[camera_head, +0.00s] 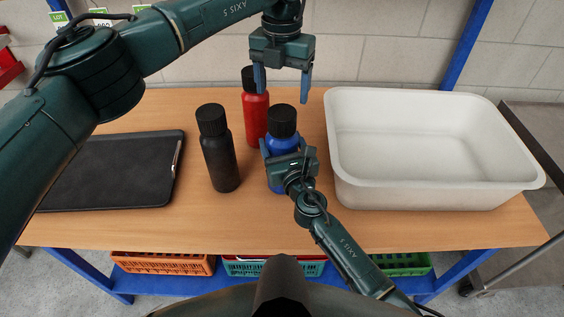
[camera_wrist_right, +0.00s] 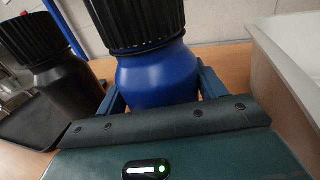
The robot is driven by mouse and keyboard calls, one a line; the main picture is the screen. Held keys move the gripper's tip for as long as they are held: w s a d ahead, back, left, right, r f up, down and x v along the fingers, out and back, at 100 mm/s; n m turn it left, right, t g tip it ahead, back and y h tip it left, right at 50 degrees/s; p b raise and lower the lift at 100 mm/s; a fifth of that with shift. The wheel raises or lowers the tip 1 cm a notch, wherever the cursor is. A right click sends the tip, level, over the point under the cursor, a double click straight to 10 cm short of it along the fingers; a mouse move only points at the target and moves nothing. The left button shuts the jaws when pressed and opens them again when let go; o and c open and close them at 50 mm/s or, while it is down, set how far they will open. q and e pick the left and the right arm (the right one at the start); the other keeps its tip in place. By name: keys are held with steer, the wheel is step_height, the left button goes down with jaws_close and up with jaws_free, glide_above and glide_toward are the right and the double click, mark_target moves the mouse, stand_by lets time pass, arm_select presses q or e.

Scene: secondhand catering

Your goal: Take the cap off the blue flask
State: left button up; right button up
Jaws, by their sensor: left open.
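The blue flask (camera_head: 281,145) stands upright on the wooden table with its ribbed black cap (camera_head: 283,120) on top. My right gripper (camera_head: 289,156) is at the flask's body from the near side; in the right wrist view its fingers lie close against both sides of the blue body (camera_wrist_right: 158,78), below the black cap (camera_wrist_right: 140,22). It looks shut on the flask. My left gripper (camera_head: 283,88) is open and empty, pointing down, above and beyond the cap, near the red flask.
A red flask (camera_head: 256,113) stands just behind, and a black flask (camera_head: 218,155) stands to the left. A white tub (camera_head: 435,188) is close on the right. A dark tray (camera_head: 105,170) lies at the left. Coloured crates (camera_head: 165,263) sit under the table.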

mark_target(282, 112)
steer(key=c, duration=1.1)
arm_select(q)
steer(key=shift+m, duration=0.9)
arm_select(e)
steer(key=shift+c, duration=1.2)
arm_select(q)
steer(key=m, duration=0.7)
steer(key=shift+m, duration=0.4)
steer(key=m, duration=2.6)
arm_select(e)
steer(key=shift+f, duration=0.1)
arm_select(q)
steer(key=shift+f+m, duration=0.3)
steer(key=shift+f, duration=3.7)
